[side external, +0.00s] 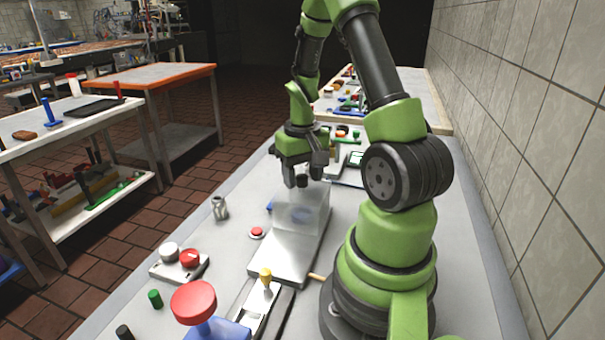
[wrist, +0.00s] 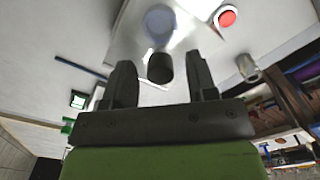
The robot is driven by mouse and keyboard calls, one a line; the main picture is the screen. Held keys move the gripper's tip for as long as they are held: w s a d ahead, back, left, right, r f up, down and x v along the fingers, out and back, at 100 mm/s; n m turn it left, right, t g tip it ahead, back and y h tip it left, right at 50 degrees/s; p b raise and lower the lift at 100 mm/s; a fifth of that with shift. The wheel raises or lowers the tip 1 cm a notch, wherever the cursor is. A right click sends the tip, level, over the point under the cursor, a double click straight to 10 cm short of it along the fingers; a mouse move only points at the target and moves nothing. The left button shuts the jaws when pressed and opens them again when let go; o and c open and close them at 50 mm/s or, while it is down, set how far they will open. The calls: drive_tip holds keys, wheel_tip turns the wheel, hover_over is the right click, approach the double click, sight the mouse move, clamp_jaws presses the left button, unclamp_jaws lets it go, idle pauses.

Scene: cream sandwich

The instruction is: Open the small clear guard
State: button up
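The small clear guard (side external: 303,212) is a see-through box on a pale metal base plate (side external: 283,262) in the side external view. A black knob (side external: 302,182) sits at its top; it also shows in the wrist view (wrist: 160,68). A bluish disc (wrist: 160,22) shows beside the knob in the wrist view, seemingly through the guard. My gripper (side external: 304,179) is above the guard, pointing down. Its fingers are open, one on each side of the knob, with a visible gap on both sides in the wrist view. The guard appears closed over its base.
A red button (side external: 257,232) and a small metal piece (side external: 219,208) stand left of the guard. A control box with red and white knobs (side external: 180,262) and a large red-topped blue stand (side external: 195,303) are nearer the camera. Several items lie behind my gripper.

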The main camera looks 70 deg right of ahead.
clamp_jaws()
drive_tip(key=a, duration=1)
drive_tip(key=shift+o, duration=0.2)
unclamp_jaws()
wheel_tip(320, 180, up, 10)
idle(0.5)
